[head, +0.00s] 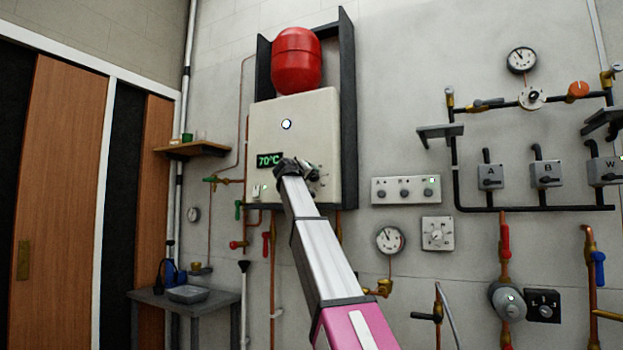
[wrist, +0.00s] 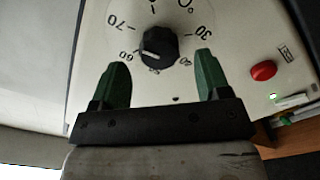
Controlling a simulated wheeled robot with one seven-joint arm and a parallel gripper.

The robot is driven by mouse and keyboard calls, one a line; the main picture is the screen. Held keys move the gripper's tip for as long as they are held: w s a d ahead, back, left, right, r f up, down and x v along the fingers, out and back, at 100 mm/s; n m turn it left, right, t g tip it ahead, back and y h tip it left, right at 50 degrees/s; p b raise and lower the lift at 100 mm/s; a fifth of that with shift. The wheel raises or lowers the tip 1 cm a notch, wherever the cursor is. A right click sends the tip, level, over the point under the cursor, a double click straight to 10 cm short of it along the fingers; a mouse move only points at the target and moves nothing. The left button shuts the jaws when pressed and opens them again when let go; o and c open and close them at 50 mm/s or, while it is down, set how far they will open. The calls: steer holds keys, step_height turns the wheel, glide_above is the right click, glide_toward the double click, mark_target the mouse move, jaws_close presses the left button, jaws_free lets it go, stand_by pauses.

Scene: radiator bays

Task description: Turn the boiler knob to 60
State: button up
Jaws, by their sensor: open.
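The white boiler (head: 268,118) hangs on the wall in the head view, and its green display (head: 269,160) reads 70°C. In the wrist view the dark round boiler knob (wrist: 155,44) sits on a printed dial with marks such as 70, 60 and 30. A short pale line shows on the knob; where exactly it points is hard to tell. My gripper (wrist: 162,70) is open, its two green fingers at the lower left and lower right of the knob, with nothing between them. In the head view my gripper (head: 300,168) covers the knob area.
A red button (wrist: 263,70) is right of the knob in the wrist view. A red tank (head: 297,62) stands above the boiler. A wooden shelf (head: 190,149) is to the left, and a switch panel (head: 405,190) and gauge (head: 390,239) are to the right.

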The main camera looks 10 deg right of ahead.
mark_target(314, 177)
steer(key=shift+x, duration=1.4)
steer(key=shift+c, duration=0.3)
steer(key=c, duration=0.9)
steer(key=shift+n, duration=0.4)
steer(key=n, duration=0.4)
steer(key=shift+f+n, duration=0.1)
steer(key=shift+n, duration=0.2)
steer(key=n, duration=0.5)
